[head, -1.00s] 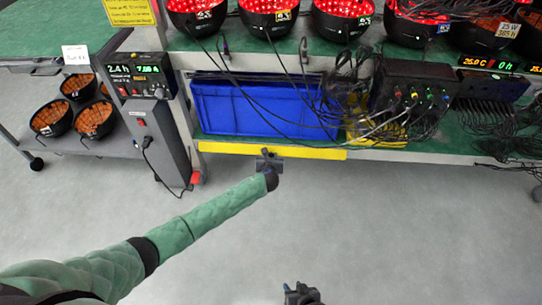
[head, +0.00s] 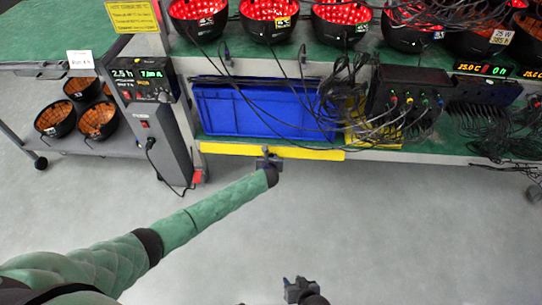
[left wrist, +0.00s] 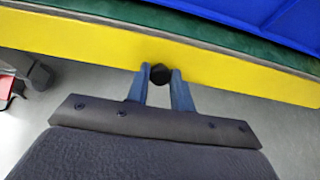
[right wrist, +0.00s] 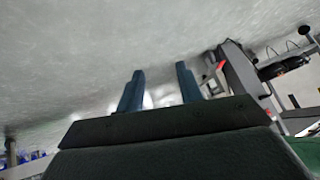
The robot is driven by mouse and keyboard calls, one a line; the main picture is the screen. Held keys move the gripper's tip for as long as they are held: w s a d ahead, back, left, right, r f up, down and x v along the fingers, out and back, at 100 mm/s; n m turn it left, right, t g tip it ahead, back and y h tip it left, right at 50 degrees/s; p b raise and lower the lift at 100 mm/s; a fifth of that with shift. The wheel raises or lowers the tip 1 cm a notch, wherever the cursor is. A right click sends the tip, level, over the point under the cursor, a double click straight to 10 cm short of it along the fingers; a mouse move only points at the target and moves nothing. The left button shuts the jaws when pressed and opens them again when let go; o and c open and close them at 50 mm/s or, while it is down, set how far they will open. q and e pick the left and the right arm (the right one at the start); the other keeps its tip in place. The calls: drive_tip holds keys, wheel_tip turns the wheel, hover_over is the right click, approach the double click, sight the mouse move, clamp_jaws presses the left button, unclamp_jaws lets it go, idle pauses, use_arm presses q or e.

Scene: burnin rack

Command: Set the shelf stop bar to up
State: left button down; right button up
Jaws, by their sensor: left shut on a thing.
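The yellow shelf stop bar (head: 315,154) runs along the front edge of the lower shelf, below the blue crate (head: 250,112). It also fills the upper part of the left wrist view (left wrist: 90,45). My left gripper (head: 268,158) is at the bar's front. In the left wrist view its two blue fingers are closed on a small black knob (left wrist: 160,74) on the bar's face. My right gripper (head: 300,288) is low in the head view, far from the bar. In the right wrist view its fingers (right wrist: 160,92) are apart with nothing between them.
A grey power unit (head: 160,130) with a lit display stands left of the crate. Loose cables hang over the crate and around the black connector box (head: 412,88). Black bowls with red lights (head: 268,18) line the upper shelf. The floor in front is clear.

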use_arm(q)
drive_tip(key=c, duration=2.2)
unclamp_jaws()
drive_tip(key=shift+r+p, duration=0.15)
drive_tip(key=shift+p, duration=0.3)
drive_tip(key=c, duration=2.2)
unclamp_jaws()
drive_tip(key=g+p, duration=0.1)
drive_tip(key=p, duration=0.2)
drive_tip(key=shift+r, duration=0.15)
use_arm(e)
wheel_tip(320, 180, up, 16)
drive_tip(key=w+g, duration=0.1)
drive_tip(key=shift+w+f+g, duration=0.2)
drive_tip(key=shift+f+g, duration=0.05)
drive_tip(key=shift+g, duration=0.05)
use_arm(q)
drive_tip(key=c, duration=1.2)
unclamp_jaws()
